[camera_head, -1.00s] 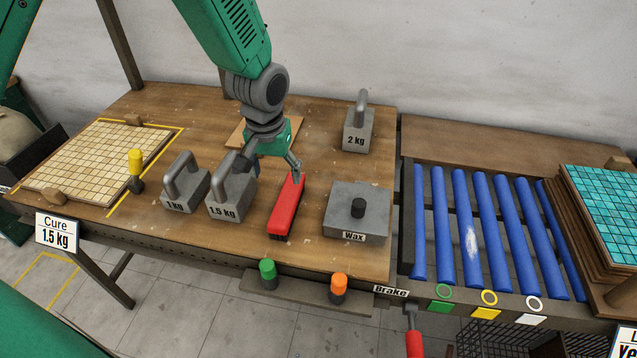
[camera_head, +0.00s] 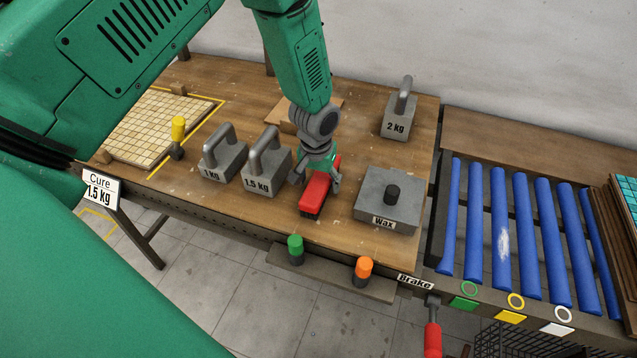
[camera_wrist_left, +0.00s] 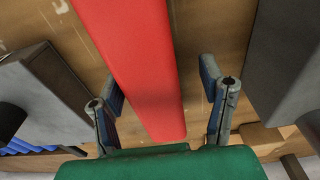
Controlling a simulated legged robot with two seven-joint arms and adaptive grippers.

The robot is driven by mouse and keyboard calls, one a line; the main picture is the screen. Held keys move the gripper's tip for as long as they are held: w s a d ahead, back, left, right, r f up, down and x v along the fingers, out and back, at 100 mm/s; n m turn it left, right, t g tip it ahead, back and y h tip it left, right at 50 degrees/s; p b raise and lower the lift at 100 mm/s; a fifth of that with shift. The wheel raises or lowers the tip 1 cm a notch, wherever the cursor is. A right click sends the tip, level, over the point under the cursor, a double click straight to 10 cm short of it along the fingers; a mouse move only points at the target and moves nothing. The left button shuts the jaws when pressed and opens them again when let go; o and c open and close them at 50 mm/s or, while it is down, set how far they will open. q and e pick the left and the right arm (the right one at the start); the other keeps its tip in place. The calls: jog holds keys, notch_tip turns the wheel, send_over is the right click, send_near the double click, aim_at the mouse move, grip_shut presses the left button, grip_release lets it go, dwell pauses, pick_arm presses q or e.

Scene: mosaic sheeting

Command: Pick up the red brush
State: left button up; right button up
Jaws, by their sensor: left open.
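The red brush (camera_head: 313,195) lies on the wooden table between the 1.5 kg weight and the Wax block, with dark bristles below its red top. My left gripper (camera_head: 317,181) is over the far part of the brush, its fingers on either side. In the left wrist view, the brush (camera_wrist_left: 135,55) runs between the two open fingers (camera_wrist_left: 164,100), with a gap on both sides. Its end nearest the palm shows between the fingers. In the head view the gripper hides part of the brush's far half. My right gripper is not in view.
The 1.5 kg weight (camera_head: 264,176) stands close left of the gripper, beside the 1 kg weight (camera_head: 222,161). The Wax block (camera_head: 372,210) is to the right. A 2 kg weight (camera_head: 396,122) stands behind. Green (camera_head: 295,246) and orange (camera_head: 363,268) knobs are in front.

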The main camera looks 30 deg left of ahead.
aim_at(322, 177)
pick_arm(q)
jog(key=shift+d+f, duration=0.3)
jog(key=shift+d+r, duration=0.15)
jog(key=shift+d, duration=0.25)
jog(key=shift+c, duration=0.8)
jog(key=shift+a, duration=0.35)
jog(key=c, duration=1.2)
jog(key=shift+s+a, duration=0.1)
jog(key=shift+a, duration=0.2)
jog(key=shift+c, duration=0.3)
jog(key=r, duration=0.9)
jog(key=shift+d, duration=0.3)
jog(key=shift+a+r, duration=0.1)
jog(key=shift+r, duration=0.3)
